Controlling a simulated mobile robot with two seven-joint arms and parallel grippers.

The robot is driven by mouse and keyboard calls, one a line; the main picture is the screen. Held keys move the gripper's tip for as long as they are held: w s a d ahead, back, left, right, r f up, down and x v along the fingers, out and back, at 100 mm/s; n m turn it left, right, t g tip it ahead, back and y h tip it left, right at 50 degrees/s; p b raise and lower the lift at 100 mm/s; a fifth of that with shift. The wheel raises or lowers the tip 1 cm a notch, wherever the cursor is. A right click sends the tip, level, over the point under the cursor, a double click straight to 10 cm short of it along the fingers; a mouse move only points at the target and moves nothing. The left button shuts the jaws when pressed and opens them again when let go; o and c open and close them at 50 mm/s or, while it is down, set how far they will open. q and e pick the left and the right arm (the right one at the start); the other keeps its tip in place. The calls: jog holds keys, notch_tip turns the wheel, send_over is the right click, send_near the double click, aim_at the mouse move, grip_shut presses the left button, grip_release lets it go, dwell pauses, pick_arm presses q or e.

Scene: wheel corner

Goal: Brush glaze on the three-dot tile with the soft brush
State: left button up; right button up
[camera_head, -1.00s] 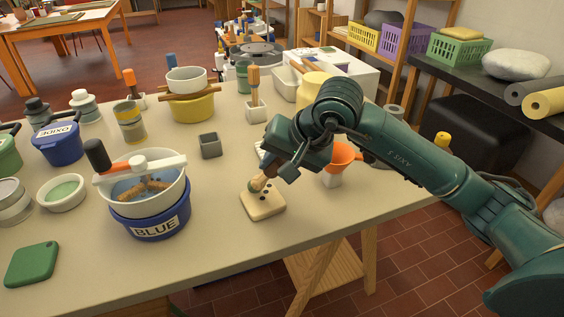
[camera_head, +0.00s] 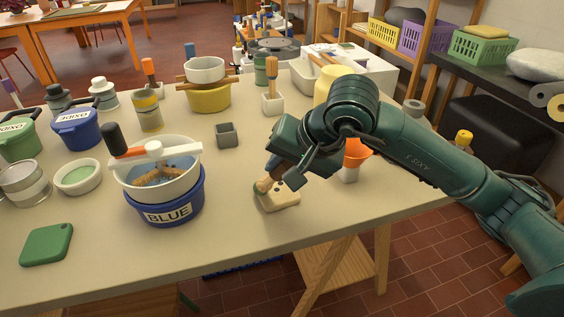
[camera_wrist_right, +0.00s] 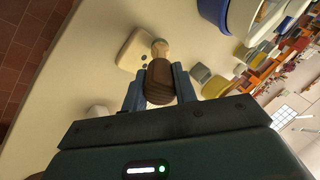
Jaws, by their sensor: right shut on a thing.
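The cream tile (camera_head: 281,203) with dark dots lies flat on the table, right of the blue bucket. It also shows in the right wrist view (camera_wrist_right: 132,50). My right gripper (camera_head: 279,172) is above the tile, shut on the soft brush (camera_wrist_right: 159,80), whose dark wooden handle sits between the two fingers. The brush's pale head (camera_head: 263,186) is down at the tile's left part; whether it touches cannot be told. The gripper and arm hide part of the tile. A bowl of pale green glaze (camera_head: 78,178) stands at the left. My left gripper is not in view.
A green tile (camera_head: 47,244) lies front left. The table's front middle is clear.

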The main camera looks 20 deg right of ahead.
jog(key=shift+s, duration=0.15)
jog(key=d+b, duration=0.3)
jog(key=d, duration=0.4)
jog(key=shift+w, duration=0.45)
dwell(0.4)
jog(key=shift+s+d+b, duration=0.1)
jog(key=shift+b, duration=0.2)
